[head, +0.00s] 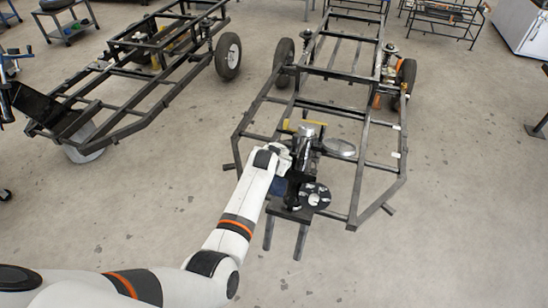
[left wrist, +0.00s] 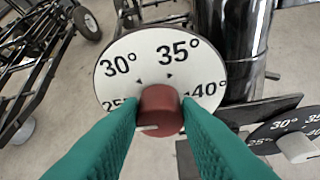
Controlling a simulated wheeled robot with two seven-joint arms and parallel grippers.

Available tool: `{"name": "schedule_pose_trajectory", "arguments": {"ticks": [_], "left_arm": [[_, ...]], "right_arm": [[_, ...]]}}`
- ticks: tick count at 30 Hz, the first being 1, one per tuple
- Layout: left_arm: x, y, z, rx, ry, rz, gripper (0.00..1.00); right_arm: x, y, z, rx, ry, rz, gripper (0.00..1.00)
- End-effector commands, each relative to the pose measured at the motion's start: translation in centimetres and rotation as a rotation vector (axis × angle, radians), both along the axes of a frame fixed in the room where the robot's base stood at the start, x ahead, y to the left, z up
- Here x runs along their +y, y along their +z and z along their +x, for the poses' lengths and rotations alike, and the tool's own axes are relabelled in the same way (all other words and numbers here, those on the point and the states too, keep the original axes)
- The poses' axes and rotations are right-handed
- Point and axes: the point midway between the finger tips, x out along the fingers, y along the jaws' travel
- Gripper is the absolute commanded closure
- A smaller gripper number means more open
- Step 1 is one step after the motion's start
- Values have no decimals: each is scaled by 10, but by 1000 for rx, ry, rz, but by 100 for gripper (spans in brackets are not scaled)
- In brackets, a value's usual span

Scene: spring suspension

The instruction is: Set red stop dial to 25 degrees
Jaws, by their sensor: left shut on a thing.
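The red stop dial (left wrist: 161,101) is a round red knob in front of a white plate (left wrist: 120,50) in the left wrist view. The plate reads 30° and 35° along the top, 25° at the left and 40° at the right, partly covered. Small dark triangles show above the knob, and a pale line shows near its lower edge. My left gripper (left wrist: 160,118) has its two green fingers closed on both sides of the knob. In the head view my left arm hides the red knob. My right gripper is in neither view.
A second, black dial plate (head: 315,195) with a pale knob (left wrist: 298,147) is close to the right. A shiny metal cylinder (left wrist: 234,45) stands behind. A dark tubular frame (head: 372,195) surrounds the fixture, and another frame (head: 135,85) is at left. Concrete floor is clear in front.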

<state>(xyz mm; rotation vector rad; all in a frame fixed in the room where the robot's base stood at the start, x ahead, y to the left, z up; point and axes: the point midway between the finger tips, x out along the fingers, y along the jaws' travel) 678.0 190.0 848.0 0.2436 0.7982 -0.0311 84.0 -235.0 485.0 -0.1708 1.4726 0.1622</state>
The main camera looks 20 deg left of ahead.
Motion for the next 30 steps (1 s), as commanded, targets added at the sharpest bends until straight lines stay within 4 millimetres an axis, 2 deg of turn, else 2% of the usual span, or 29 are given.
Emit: {"name": "schedule_pose_trajectory", "arguments": {"ticks": [18,19,23,30], "left_arm": [[0,-3,-2,8,18,-43,92],[0,-3,-2,8,18,-43,68],[0,-2,-1,7,17,-41,48],[0,-1,-1,3,17,-40,48]], "right_arm": [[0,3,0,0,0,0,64],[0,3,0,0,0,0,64],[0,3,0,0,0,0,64],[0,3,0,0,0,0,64]]}}
